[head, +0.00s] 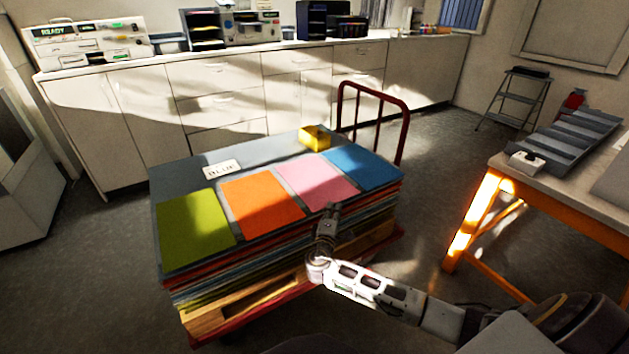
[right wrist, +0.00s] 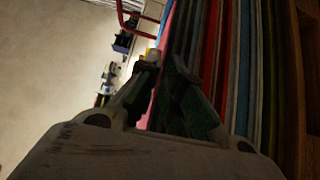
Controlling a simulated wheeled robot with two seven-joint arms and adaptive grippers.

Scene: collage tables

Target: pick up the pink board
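The pink board (head: 314,178) lies flat on top of a stack of boards, between the orange board (head: 262,204) and the blue board (head: 362,168). My right gripper (head: 329,216) is at the front edge of the pink board. In the right wrist view the fingers of my right gripper (right wrist: 165,68) stand apart, one on each side of a thin pink edge (right wrist: 167,32). The gripper looks open; I cannot tell whether either finger touches the board. My left gripper is not in view.
The stack rests on a wooden pallet (head: 240,302) on a cart with a red handle (head: 405,125). A green board (head: 193,228), a "BLUE" card (head: 222,169) and a yellow block (head: 314,138) are on top. An orange-legged table (head: 468,225) stands right; floor between is clear.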

